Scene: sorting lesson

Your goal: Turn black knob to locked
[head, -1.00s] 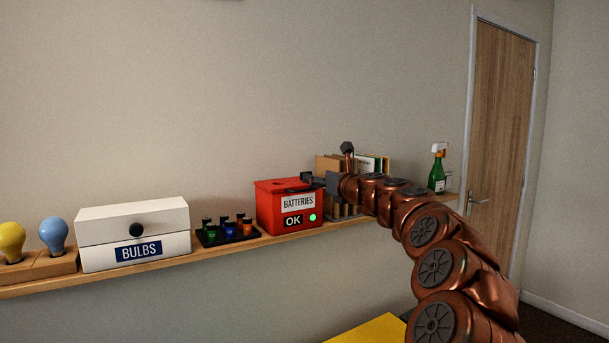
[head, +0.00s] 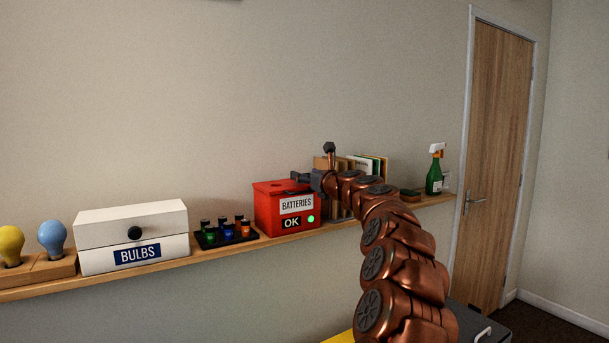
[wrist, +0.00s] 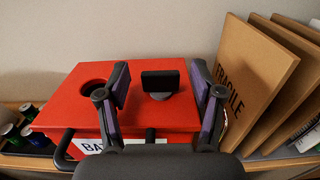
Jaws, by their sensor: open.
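The black knob (wrist: 160,82) stands on the top of the red batteries box (head: 270,204), right of a round hole in the lid. Its flat grip shows broad side on in the wrist view. The box also fills the middle of the wrist view (wrist: 75,112). My gripper (head: 300,177) is over the top of the box in the head view and hides the knob there. In the wrist view my gripper (wrist: 160,75) is open, with one finger on each side of the knob. Gaps show on both sides, and I see no contact.
Cardboard folders (wrist: 255,75), one marked FRAGILE, stand close to the right finger. A black battery tray (head: 226,240) sits left of the box. A white bulbs box (head: 100,257) and a spray bottle (head: 434,180) share the shelf (head: 200,259). The wall is close behind.

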